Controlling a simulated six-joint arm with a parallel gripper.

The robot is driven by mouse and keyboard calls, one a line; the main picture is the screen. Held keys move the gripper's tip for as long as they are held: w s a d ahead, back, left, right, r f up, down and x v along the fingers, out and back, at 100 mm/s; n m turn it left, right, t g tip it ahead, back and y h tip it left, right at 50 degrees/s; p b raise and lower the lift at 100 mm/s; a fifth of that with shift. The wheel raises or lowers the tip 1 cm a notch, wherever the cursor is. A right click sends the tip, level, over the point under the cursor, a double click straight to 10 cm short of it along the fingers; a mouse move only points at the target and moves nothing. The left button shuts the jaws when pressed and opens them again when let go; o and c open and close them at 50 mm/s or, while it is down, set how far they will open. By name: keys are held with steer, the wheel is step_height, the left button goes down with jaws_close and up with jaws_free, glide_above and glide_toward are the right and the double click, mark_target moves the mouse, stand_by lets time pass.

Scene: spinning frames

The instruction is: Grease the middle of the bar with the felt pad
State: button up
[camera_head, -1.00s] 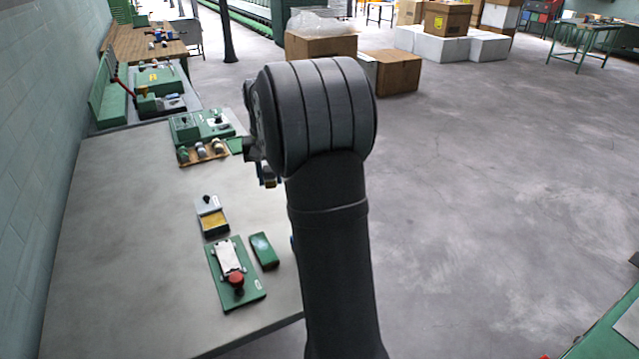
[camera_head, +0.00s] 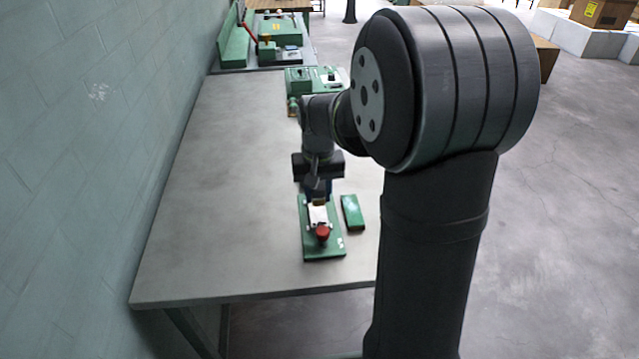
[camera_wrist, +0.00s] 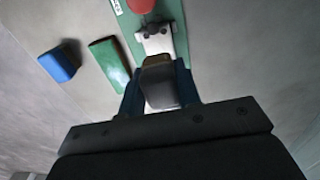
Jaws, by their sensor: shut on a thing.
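My gripper (camera_head: 318,192) points down over the far end of a green base plate (camera_head: 324,248) on the bench. In the wrist view its blue fingers (camera_wrist: 160,88) are shut on a small grey block with a brownish face, which looks like the felt pad (camera_wrist: 157,70). The pale bar-like piece (camera_head: 317,214) lies on the plate; it also shows in the wrist view (camera_wrist: 158,42), partly hidden behind the pad. The pad is over or against this piece; I cannot tell whether they touch. A red knob (camera_head: 322,232) stands at the plate's near end.
A loose green block (camera_head: 352,212) lies right of the plate. A blue object (camera_wrist: 60,63) shows in the wrist view. Green equipment (camera_head: 312,80) stands at the bench's far end. The bench (camera_head: 220,190) is clear on the left, beside the wall.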

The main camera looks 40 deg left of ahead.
mark_target(318, 218)
step_height(318, 218, down, 5)
steer(key=shift+r, duration=0.1)
steer(key=shift+w+a+f, duration=0.15)
steer(key=shift+w+f, duration=0.05)
steer(key=shift+f, duration=0.1)
steer(key=shift+w+a, duration=2.4)
steer(key=shift+s+d, duration=2.45)
steer(key=shift+s, duration=0.05)
steer(key=shift+s+d+r, duration=0.1)
steer(key=shift+d+r, duration=0.05)
steer(key=shift+r, duration=3.8)
